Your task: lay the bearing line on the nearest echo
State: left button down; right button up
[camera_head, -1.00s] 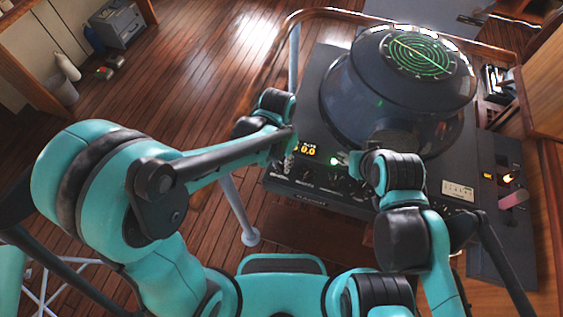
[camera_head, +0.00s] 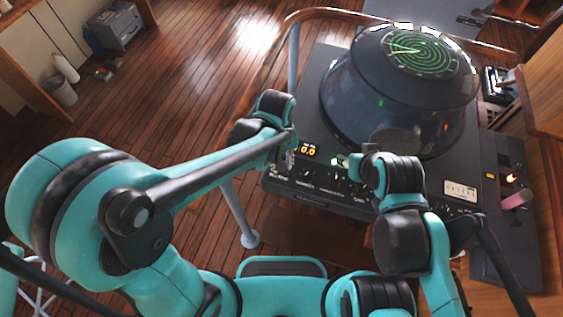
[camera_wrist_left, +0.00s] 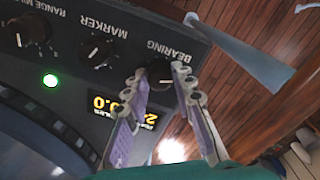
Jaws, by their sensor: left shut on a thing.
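The radar display (camera_head: 436,70) on top of the console shows green rings, with a pale yellow line from near the centre toward the left. The echoes are too small to tell apart. My left gripper (camera_head: 290,158) is at the console's left front corner. In the left wrist view, my left gripper (camera_wrist_left: 162,85) is shut on the knob labelled BEARING (camera_wrist_left: 160,73), one finger on each side. An amber readout (camera_head: 308,149) is lit beside it, and also shows upside down in the wrist view (camera_wrist_left: 122,107). My right gripper (camera_head: 350,161) is over the panel's middle, its fingers unclear.
The MARKER knob (camera_wrist_left: 96,52) and RANGE knob (camera_wrist_left: 32,30) are on the same panel, near a lit green lamp (camera_wrist_left: 50,80). A side panel (camera_head: 497,210) with a pink-topped lever is to the right. A wooden rail (camera_head: 268,60) borders the console, with open floor to its left.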

pick_arm(q)
jog(key=shift+n, duration=0.6)
jog(key=c, duration=1.3)
grip_release()
jog(key=shift+o, duration=0.2)
notch_tip(320, 180, up, 12)
jog(key=shift+a, duration=0.25)
